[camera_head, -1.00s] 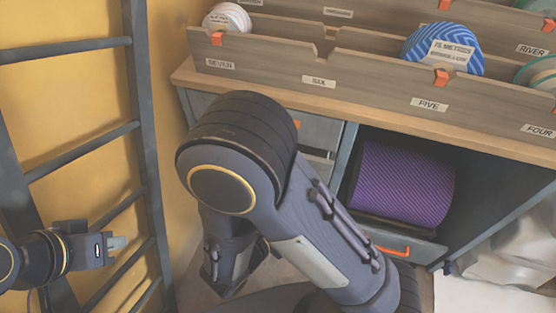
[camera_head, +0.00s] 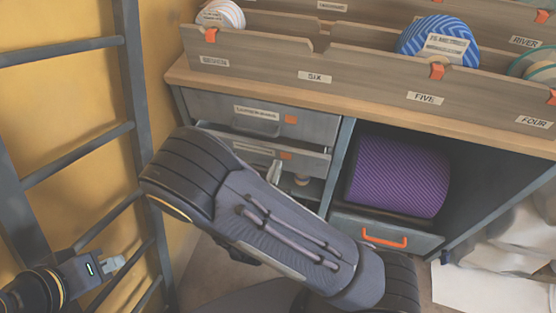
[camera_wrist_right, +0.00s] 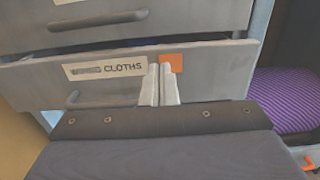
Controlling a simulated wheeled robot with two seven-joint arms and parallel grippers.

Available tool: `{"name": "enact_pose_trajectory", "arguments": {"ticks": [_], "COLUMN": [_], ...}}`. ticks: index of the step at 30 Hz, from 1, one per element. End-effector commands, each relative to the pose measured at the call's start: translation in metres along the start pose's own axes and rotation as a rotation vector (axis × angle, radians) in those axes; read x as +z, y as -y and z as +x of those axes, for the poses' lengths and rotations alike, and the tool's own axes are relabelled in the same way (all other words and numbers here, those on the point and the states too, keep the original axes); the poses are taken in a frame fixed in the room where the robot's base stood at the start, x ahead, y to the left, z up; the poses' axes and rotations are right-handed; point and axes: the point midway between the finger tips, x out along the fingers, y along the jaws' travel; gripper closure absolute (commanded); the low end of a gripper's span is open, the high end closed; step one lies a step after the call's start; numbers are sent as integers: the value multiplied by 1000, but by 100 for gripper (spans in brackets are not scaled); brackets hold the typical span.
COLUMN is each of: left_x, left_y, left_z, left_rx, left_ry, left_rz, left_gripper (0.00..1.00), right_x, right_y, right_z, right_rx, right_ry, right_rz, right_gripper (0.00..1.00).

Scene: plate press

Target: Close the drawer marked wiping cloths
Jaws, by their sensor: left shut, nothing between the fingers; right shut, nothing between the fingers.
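The wiping cloths drawer (camera_head: 312,161) is the second one down in the cabinet's left column. In the right wrist view its grey front (camera_wrist_right: 218,68) has a label ending in "CLOTHS", an orange square and a bar handle. A dark gap above the front shows it stands partly open. My right gripper (camera_wrist_right: 160,86) is shut and empty, its fingertips at the front between label and orange square; I cannot tell if they touch. In the head view its fingertips (camera_head: 275,172) show just below the drawer's label. My left gripper (camera_head: 112,264) is shut and empty, by the ladder.
The drawer above (camera_head: 318,122) looks shut. A purple roll (camera_head: 398,177) sits in the open bay to the right, over a drawer with an orange handle (camera_head: 385,238). A wooden counter (camera_head: 360,108) with ribbon bins overhangs the drawers. A ladder (camera_head: 130,90) stands left.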

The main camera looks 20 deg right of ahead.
Motion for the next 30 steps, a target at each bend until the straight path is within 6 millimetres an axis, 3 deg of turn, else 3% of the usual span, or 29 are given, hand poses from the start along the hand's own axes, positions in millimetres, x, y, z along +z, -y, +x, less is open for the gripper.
{"name": "enact_pose_trajectory", "arguments": {"ticks": [6, 20, 27, 30], "left_x": [-1, -1, -2, -2], "left_y": [0, -1, -2, -2], "left_z": [-1, -1, -4, -4], "left_rx": [0, 0, 0, 0], "left_ry": [0, 0, 0, 0], "left_rz": [1, 1, 1, 1], "left_gripper": [100, 100, 100, 100], "right_x": [0, 0, 0, 0], "right_y": [0, 0, 0, 0], "right_z": [23, 30, 68, 75], "right_rx": [-1, -2, -3, -2], "right_ry": [0, 0, 0, 1], "right_rz": [1, 1, 2, 1], "right_gripper": [100, 100, 100, 100]}}
